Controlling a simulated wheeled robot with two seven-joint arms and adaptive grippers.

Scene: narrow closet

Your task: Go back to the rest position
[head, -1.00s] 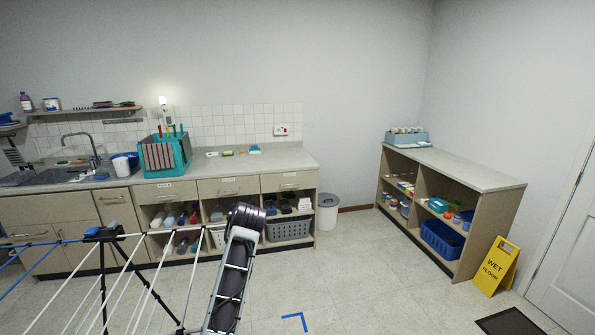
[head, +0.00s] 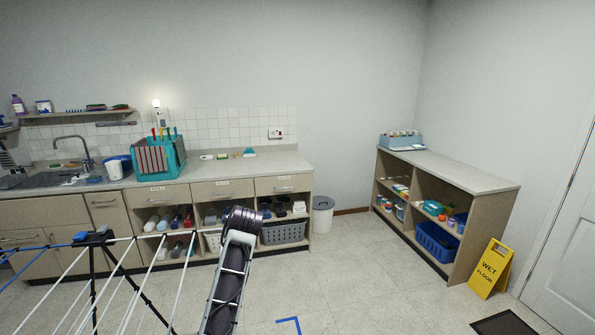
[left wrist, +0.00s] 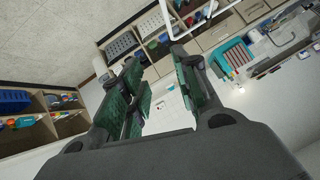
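My left gripper (left wrist: 156,62) fills the middle of the left wrist view. Its two fingers with green pads stand apart, with nothing held between them. Beyond the fingers the wrist view shows the counter and shelves, tilted. In the head view, a grey and dark arm link of mine rises from the lower middle in front of the counter; no gripper can be made out there. My right gripper is in neither view.
A drying rack (head: 95,238) with white and blue bars stands close at lower left. A counter (head: 235,166) lines the back wall. A bin (head: 322,218), a low shelf unit (head: 462,174) and a yellow wet-floor sign (head: 491,268) stand right. The middle-right floor (head: 375,280) is clear.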

